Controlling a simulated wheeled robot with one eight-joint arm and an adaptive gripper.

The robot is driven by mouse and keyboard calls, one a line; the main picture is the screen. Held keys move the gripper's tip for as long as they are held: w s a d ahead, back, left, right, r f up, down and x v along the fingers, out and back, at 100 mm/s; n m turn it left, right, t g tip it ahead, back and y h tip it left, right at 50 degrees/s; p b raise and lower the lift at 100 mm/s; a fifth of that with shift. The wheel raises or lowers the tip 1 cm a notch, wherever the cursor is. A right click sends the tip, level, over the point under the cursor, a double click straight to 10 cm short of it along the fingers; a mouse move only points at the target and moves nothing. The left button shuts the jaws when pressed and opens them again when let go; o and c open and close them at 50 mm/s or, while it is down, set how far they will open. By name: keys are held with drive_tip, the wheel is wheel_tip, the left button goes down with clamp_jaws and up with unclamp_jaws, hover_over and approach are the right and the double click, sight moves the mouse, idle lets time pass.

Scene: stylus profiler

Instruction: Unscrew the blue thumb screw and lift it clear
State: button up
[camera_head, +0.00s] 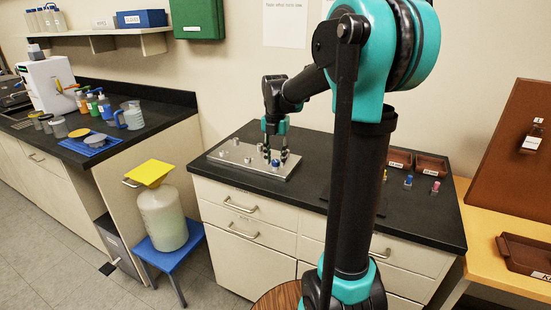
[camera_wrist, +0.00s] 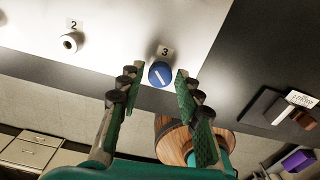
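The blue thumb screw (camera_wrist: 160,74) has a pale slot across its round head and sits beside the label 3 on the metal plate (camera_head: 228,158). In the head view the blue thumb screw (camera_head: 275,163) shows small, just under my gripper (camera_head: 278,155). In the wrist view my gripper (camera_wrist: 159,74) is open, with one green-padded finger on each side of the screw head. Gaps show between the head and both fingers. The screw's shaft is hidden.
A pale post (camera_wrist: 70,42) stands by label 2 on the plate. Small coloured pieces, one of them blue (camera_head: 408,181), stand on the black bench (camera_head: 430,215) at right, near brown trays (camera_head: 432,166). Bare bench lies around the plate.

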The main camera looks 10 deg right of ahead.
drive_tip(key=m, duration=0.7)
drive_tip(key=shift+m, duration=0.4)
drive_tip(key=shift+m, duration=0.6)
drive_tip(key=m, duration=0.8)
